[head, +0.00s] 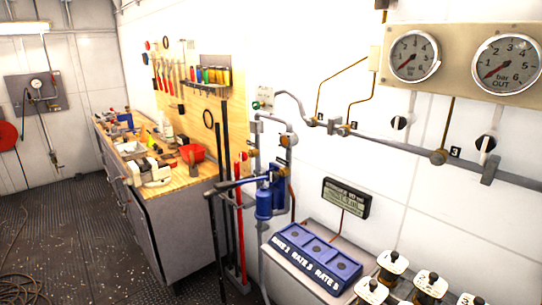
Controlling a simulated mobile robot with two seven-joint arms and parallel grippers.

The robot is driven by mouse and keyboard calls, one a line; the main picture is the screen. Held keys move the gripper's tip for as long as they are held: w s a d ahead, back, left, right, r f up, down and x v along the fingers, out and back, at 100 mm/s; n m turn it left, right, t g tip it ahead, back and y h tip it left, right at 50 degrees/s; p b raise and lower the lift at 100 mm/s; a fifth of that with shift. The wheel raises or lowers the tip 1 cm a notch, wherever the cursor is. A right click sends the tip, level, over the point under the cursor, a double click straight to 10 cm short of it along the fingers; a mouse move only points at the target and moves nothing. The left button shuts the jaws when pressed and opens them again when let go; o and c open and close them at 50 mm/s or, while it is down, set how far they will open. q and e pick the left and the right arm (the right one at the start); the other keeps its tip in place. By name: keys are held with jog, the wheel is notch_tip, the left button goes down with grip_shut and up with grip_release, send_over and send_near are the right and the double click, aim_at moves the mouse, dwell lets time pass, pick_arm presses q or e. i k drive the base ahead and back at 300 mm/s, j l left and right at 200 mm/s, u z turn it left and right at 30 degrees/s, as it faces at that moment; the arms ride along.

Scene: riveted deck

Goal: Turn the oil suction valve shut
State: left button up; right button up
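No valve in the head view carries a readable "oil suction" label, so I cannot tell which one it is. On the grey wall pipe, a valve body (438,157) sits beside a small black tag marked 3. Another small valve (344,130) sits further left on the same pipe beside a dark tag. Two round black-and-white knobs (402,122) and (486,143) are on the wall under the gauges. A pipe stand with a blue cylinder (264,203) and brass-coloured fittings stands left of centre. Neither of my grippers shows.
Two pressure gauges (414,56) and (507,64) hang at the upper right. A blue panel marked RATE (312,262) and several white-topped knobs (392,263) are at the lower right. A cluttered workbench (185,235) stands along the wall. The deck (70,225) at left is mostly clear, with a hose.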

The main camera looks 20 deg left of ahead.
aim_at(243, 156)
jog(key=i+j+z, duration=0.2)
jog(key=j+z, duration=0.2)
jog(key=j, duration=0.2)
jog(key=i+j+z, duration=0.2)
jog(key=j, duration=0.15)
jog(key=i+j+z, duration=0.2)
jog(key=j, duration=0.8)
jog(key=i+j, duration=0.1)
jog(key=j, duration=0.95)
jog(key=j+z, duration=0.1)
jog(key=j, duration=1)
jog(key=i, duration=0.05)
